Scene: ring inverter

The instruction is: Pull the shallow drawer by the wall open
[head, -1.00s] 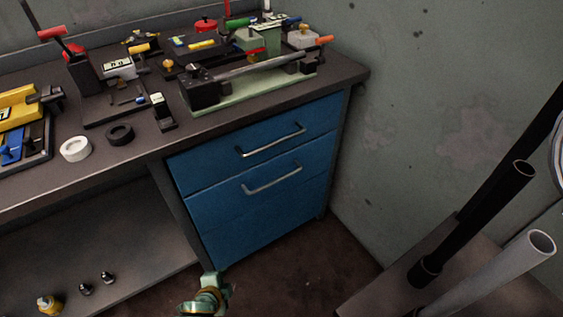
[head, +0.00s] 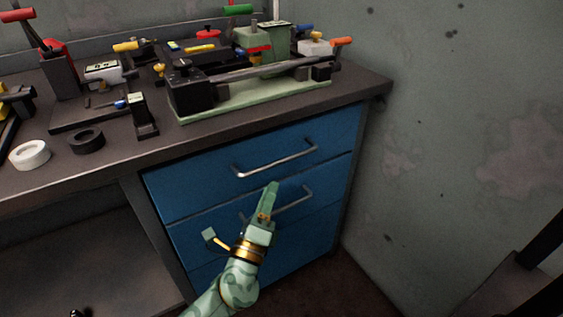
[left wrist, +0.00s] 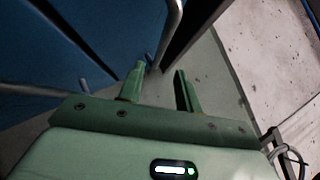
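The shallow top drawer (head: 215,183) is a blue front with a silver bar handle (head: 275,162), under the bench top beside the wall. It looks shut. A second blue drawer (head: 325,190) below it has a similar handle (head: 297,204). My left gripper (head: 268,195) is in front of the second drawer, below the top handle, and covers part of the lower handle. In the left wrist view my left gripper (left wrist: 160,78) has its two fingers apart with nothing between them. A silver bar (left wrist: 172,35) shows just beyond the fingertips; I cannot tell which handle it is. My right gripper is not seen.
The bench top (head: 110,165) carries a pale green fixture (head: 255,100), a white ring (head: 30,154) and a black ring (head: 86,141). The grey wall (head: 440,130) stands close to the right of the drawers. Open space lies under the bench at left.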

